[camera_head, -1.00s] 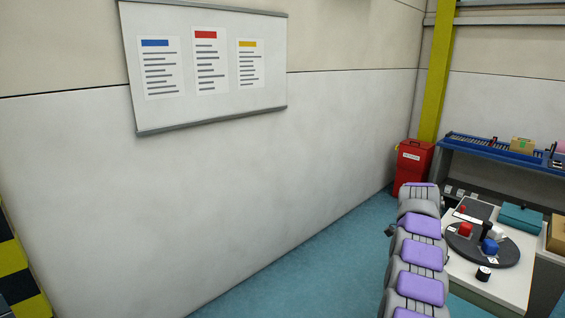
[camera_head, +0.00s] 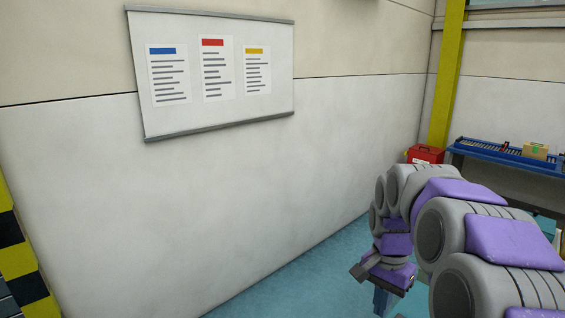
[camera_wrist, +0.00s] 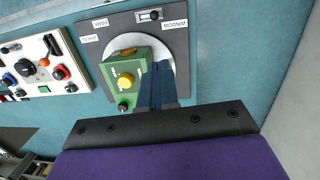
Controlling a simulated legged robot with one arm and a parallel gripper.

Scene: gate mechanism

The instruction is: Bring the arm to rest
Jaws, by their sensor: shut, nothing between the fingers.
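My arm (camera_head: 470,225), grey with purple covers, is bent at the right of the head view and its end points down. My gripper (camera_head: 381,302) hangs at the lower middle right, in front of the teal floor. In the wrist view my gripper (camera_wrist: 158,82) shows as dark blue fingers held together with nothing between them. Below them is a dark grey panel (camera_wrist: 100,48) with a pale disc and labels, among them WINDOW. A green block (camera_wrist: 114,69) with a yellow button sits on the disc, beside the fingers in the picture. I cannot tell the height between them.
A white control panel (camera_wrist: 38,67) with several knobs and buttons lies left in the wrist view. A blue shelf (camera_head: 500,154) and red box (camera_head: 425,154) stand at the right; my arm hides much below. A whiteboard (camera_head: 215,113) hangs on the wall. Floor (camera_head: 300,292) near the wall is clear.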

